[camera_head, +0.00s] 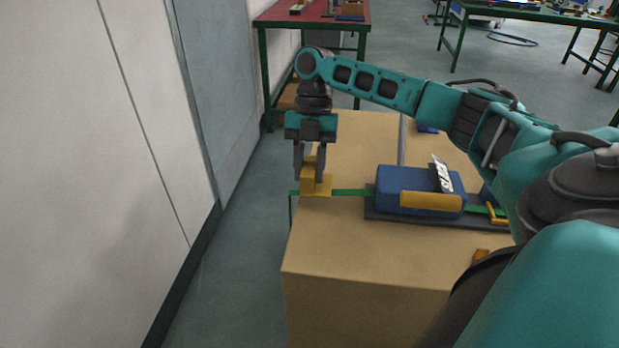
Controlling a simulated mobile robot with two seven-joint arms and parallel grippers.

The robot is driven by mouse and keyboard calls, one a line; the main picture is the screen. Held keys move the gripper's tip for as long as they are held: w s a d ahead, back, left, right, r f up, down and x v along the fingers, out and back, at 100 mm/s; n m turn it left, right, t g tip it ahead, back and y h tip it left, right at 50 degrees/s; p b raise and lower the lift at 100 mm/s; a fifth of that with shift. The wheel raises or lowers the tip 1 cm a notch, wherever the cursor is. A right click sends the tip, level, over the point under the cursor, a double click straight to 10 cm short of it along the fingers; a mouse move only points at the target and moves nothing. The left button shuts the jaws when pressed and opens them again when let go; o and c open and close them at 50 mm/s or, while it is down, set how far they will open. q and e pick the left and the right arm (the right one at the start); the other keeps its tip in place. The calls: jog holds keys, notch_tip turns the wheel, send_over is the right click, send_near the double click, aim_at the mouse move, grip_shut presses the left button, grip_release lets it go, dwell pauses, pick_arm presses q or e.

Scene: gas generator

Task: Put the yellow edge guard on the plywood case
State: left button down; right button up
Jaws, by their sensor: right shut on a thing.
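The plywood case (365,255) is a large tan box in the middle of the head view. The yellow edge guard (317,186) is at the case's left top edge, where the green strap (350,192) runs across and bends down the side. My right gripper (311,176) points down with its fingers shut on the edge guard. The guard appears to be at the edge by the strap; I cannot tell whether it touches the wood. My left gripper is not in view.
A blue strapping tool (388,187) with a yellow handle (430,201) sits on a dark plate on the case, along the strap. A wall (100,150) stands to the left, with a floor gap between. A red-topped table (310,14) is behind.

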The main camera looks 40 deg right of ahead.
aim_at(309, 183)
notch_tip(309, 183, down, 4)
jog(key=shift+f+b, duration=0.15)
jog(key=shift+b, duration=0.15)
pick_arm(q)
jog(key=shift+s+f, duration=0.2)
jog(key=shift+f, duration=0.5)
pick_arm(e)
jog(key=o, duration=1)
pick_arm(q)
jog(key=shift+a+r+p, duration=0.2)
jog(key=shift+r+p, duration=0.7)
jog(key=shift+p, duration=0.2)
pick_arm(e)
jog(key=v, duration=1.2)
